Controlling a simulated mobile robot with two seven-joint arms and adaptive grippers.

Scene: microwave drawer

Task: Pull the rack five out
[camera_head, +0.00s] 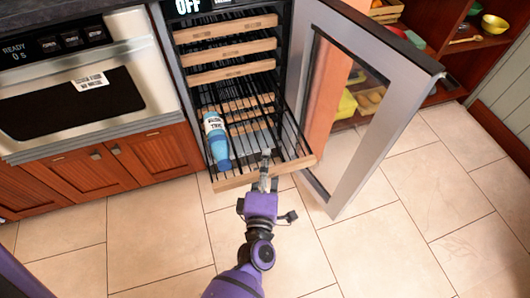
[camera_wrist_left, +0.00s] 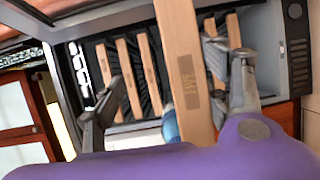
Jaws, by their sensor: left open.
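The rack marked FIVE is the low rack with a wooden front (camera_head: 235,180) that sticks out of the open cooler in the head view. A blue bottle with a white label (camera_head: 215,139) lies on it. The wooden front with the FIVE label (camera_wrist_left: 187,85) also shows large in the left wrist view. My left gripper (camera_head: 265,168) is at this front, right of the bottle. Its fingers are open, one to each side of the wooden front in the left wrist view; contact is unclear. My right gripper is not in view.
The cooler's glass door (camera_head: 352,105) stands open to the right. Several other racks with wooden fronts (camera_head: 228,50) sit further in above. An oven (camera_head: 80,85) and cabinets are at the left, shelves (camera_head: 450,60) at the right. The tiled floor (camera_head: 385,240) in front is clear.

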